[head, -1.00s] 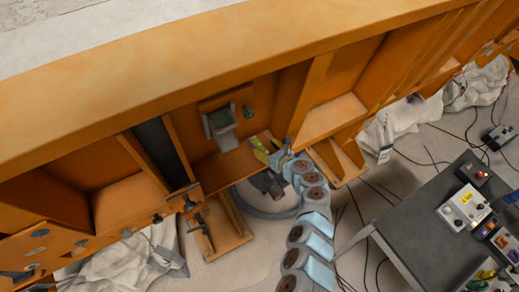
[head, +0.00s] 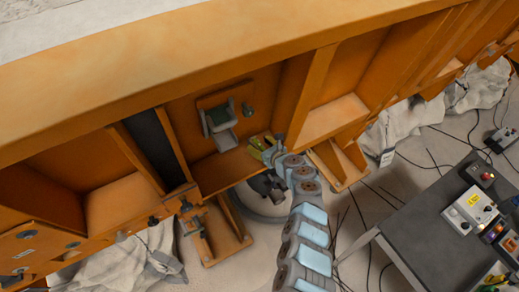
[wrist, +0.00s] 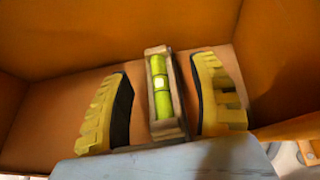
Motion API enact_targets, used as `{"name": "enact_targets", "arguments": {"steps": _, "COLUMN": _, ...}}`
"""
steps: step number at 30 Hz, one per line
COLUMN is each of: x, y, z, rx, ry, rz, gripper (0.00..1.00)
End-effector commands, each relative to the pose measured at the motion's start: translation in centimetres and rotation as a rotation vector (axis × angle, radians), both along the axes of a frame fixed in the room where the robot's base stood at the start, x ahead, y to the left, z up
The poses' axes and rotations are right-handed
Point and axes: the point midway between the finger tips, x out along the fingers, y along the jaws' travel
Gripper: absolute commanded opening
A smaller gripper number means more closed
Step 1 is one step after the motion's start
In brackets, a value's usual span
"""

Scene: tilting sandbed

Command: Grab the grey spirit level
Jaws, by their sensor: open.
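The grey spirit level (wrist: 159,95), with a yellow-green vial, stands near the middle of the wrist view on an orange ledge. My gripper (wrist: 161,75) is open, with one yellow, dark-padded finger on each side of the level. Narrow gaps show between the fingers and the level, so it is not clamped. In the head view my gripper (head: 263,148) reaches into the orange bay; the level cannot be made out there.
The orange ledge (head: 220,170) is walled at the back and sides. A grey holder (head: 219,125) is fixed to the back wall, left of my gripper. An upright orange rib (head: 312,95) stands to the right. A dark table (head: 425,215) with devices is at the right.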

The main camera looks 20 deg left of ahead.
Motion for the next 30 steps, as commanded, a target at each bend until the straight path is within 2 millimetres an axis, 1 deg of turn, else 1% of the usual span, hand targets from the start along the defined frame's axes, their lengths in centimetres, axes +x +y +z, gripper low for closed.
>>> {"name": "enact_targets", "arguments": {"steps": 1, "x": 0.0, "y": 0.0, "z": 0.0, "rx": 0.000, "ry": 0.000, "rz": 0.000, "gripper": 0.61}}
{"name": "enact_targets", "arguments": {"steps": 2, "x": 0.0, "y": 0.0, "z": 0.0, "rx": 0.000, "ry": 0.000, "rz": 0.000, "gripper": 0.55}}
{"name": "enact_targets", "arguments": {"steps": 3, "x": 0.0, "y": 0.0, "z": 0.0, "rx": 0.000, "ry": 0.000, "rz": 0.000, "gripper": 0.44}}
{"name": "enact_targets", "arguments": {"steps": 5, "x": 0.0, "y": 0.0, "z": 0.0, "rx": 0.000, "ry": 0.000, "rz": 0.000, "gripper": 0.26}}
{"name": "enact_targets", "arguments": {"steps": 6, "x": 0.0, "y": 0.0, "z": 0.0, "rx": 0.000, "ry": 0.000, "rz": 0.000, "gripper": 0.15}}
{"name": "enact_targets", "arguments": {"steps": 7, "x": 0.0, "y": 0.0, "z": 0.0, "rx": 0.000, "ry": 0.000, "rz": 0.000, "gripper": 0.06}}
{"name": "enact_targets", "arguments": {"steps": 8, "x": 0.0, "y": 0.0, "z": 0.0, "rx": 0.000, "ry": 0.000, "rz": 0.000, "gripper": 0.00}}
{"name": "enact_targets", "arguments": {"steps": 23, "x": 0.0, "y": 0.0, "z": 0.1, "rx": -0.001, "ry": 0.001, "rz": 0.000, "gripper": 0.00}}
{"name": "enact_targets", "arguments": {"steps": 28, "x": -0.2, "y": -0.2, "z": 0.8, "rx": 0.001, "ry": -0.001, "rz": 0.000, "gripper": 0.00}}
{"name": "enact_targets", "arguments": {"steps": 30, "x": -0.2, "y": -0.4, "z": 1.4, "rx": 0.002, "ry": -0.001, "rz": 0.000, "gripper": 0.00}}
